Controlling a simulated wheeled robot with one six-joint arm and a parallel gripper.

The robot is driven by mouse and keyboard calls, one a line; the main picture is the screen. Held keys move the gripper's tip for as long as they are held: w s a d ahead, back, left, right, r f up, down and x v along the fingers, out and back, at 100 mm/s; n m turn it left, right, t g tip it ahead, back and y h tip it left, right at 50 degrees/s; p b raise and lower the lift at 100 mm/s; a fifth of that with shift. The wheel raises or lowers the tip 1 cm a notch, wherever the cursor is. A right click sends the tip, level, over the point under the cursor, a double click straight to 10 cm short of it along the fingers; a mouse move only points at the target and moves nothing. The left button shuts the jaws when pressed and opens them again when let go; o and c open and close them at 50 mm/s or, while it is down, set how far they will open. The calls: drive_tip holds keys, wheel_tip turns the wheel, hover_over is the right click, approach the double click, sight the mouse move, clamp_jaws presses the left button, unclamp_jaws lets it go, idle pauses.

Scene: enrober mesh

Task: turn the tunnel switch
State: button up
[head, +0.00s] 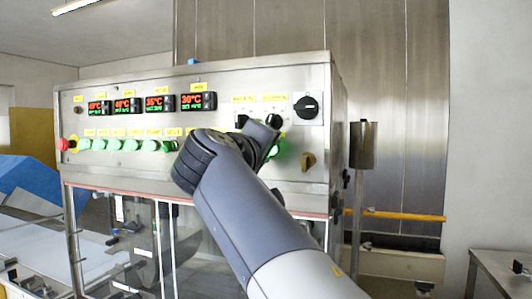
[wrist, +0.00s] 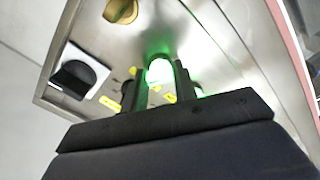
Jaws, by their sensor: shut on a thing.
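In the wrist view my gripper (wrist: 158,82) has its two dark fingers on either side of a glowing green switch (wrist: 160,70) and is shut on it. In the head view my gripper (head: 272,145) is at the right part of the steel control panel (head: 225,78), largely hidden behind my arm. A green glow shows there. The yellow labels are too small to read, so I cannot tell by name which switch this is. How far the switch is turned is hidden by the fingers and glare.
A black rotary knob (head: 306,107) and a brass-coloured knob (head: 308,162) are close by. A row of green lit switches (head: 115,145) runs left to a red button (head: 63,145), below several temperature displays (head: 160,103). A metal post (head: 362,145) stands right of the cabinet.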

drive_tip(key=o, duration=1)
drive_tip(key=shift+s, duration=0.1)
drive_tip(key=b+v, duration=0.2)
drive_tip(key=v, duration=0.8)
drive_tip(key=shift+s, duration=0.3)
drive_tip(key=shift+w+a, duration=0.1)
drive_tip(key=p+x, duration=0.2)
drive_tip(key=x, duration=0.8)
drive_tip(key=shift+w, duration=0.3)
drive_tip(key=shift+s, duration=0.1)
